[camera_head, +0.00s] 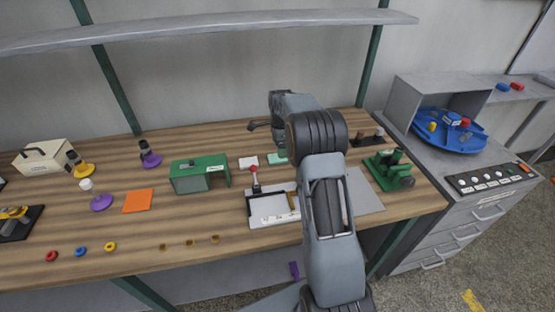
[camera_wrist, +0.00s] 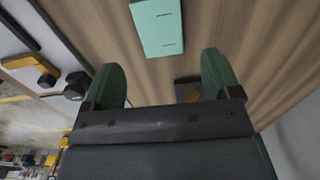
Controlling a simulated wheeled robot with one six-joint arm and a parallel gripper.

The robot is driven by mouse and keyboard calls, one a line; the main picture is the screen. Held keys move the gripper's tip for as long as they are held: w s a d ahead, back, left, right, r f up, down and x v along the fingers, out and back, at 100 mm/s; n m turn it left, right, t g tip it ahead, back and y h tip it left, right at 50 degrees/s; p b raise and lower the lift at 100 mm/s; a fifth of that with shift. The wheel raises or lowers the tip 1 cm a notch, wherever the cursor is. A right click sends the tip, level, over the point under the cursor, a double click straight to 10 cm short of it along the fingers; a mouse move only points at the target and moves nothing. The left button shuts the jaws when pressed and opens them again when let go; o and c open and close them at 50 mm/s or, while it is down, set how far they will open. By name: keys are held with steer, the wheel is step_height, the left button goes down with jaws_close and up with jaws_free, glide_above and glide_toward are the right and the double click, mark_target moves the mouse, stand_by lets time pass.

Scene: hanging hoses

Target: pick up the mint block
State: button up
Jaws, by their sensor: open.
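The mint block (camera_wrist: 157,27) lies flat on the wooden bench at the top of the wrist view, a pale green rectangle with a small dark line near each end. In the head view the mint block (camera_head: 277,158) is partly hidden behind my arm, right of a white card. My gripper (camera_wrist: 161,64) is open and empty, its two green fingers apart. The block lies beyond the fingertips and roughly in line with the gap between them. In the head view my gripper (camera_head: 258,125) points left, over the back of the bench.
A small dark piece with an orange top (camera_wrist: 188,91) shows between the fingers in the wrist view. A green housing (camera_head: 198,176) stands left of the block, and a white fixture with a red-knobbed lever (camera_head: 268,206) stands in front. A green machine (camera_head: 388,168) is at right.

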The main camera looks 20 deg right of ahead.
mark_target(277, 159)
steer(key=shift+w+f, duration=0.1)
steer(key=shift+f, duration=2.45)
steer(key=shift+c, duration=0.4)
steer(key=c, duration=0.9)
